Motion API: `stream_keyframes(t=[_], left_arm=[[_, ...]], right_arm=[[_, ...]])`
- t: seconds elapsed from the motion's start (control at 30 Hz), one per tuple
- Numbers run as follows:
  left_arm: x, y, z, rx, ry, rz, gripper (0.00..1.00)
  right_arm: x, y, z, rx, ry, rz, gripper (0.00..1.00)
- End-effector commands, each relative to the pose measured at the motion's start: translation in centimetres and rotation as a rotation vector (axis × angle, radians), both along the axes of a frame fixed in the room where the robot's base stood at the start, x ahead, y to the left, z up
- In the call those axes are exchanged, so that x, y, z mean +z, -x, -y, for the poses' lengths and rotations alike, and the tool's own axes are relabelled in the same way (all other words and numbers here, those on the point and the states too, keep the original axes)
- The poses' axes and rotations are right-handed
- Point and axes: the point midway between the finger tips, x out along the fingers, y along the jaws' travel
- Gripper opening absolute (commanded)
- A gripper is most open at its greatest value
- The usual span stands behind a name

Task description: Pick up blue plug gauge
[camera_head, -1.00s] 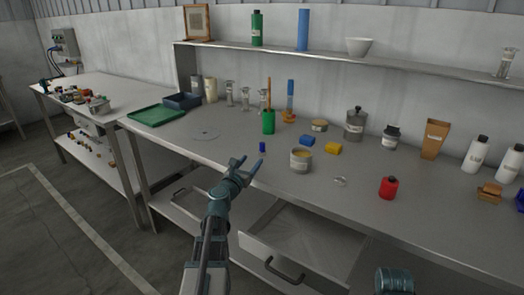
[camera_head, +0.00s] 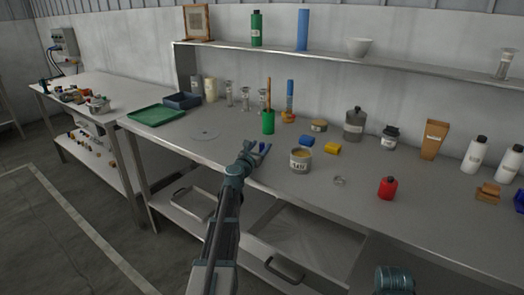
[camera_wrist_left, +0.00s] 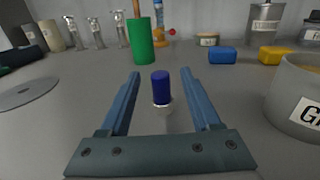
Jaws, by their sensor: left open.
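The blue plug gauge (camera_wrist_left: 161,88) stands upright on the bench, with a blue top and a pale metallic lower part. In the left wrist view it is between the two fingers of my left gripper (camera_wrist_left: 160,75), with a gap on each side. The left gripper is open and low over the bench, holding nothing. My right gripper does not show in either view.
A labelled grey tub (camera_wrist_left: 301,95) stands close on the right of the gripper. A green cup (camera_wrist_left: 141,41) is behind the gauge. Blue (camera_wrist_left: 222,55) and yellow (camera_wrist_left: 275,55) blocks lie further back. A flat grey disc (camera_wrist_left: 25,92) lies at left.

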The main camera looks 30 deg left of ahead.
Motion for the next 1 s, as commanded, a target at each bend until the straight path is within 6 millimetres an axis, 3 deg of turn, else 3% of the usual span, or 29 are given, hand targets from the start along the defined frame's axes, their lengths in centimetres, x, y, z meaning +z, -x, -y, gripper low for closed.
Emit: stream_keyframes(t=[0.2,0.57,1.0], left_arm=[[-0.02,-0.11,0.02,0.0,0.0,0.0,0.64],[-0.02,-0.09,0.02,0.0,0.0,0.0,0.0],[0.05,-0.09,0.02,0.0,0.0,0.0,0.0]], right_arm=[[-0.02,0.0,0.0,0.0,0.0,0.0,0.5],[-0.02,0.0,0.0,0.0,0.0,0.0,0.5],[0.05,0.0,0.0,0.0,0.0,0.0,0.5]])
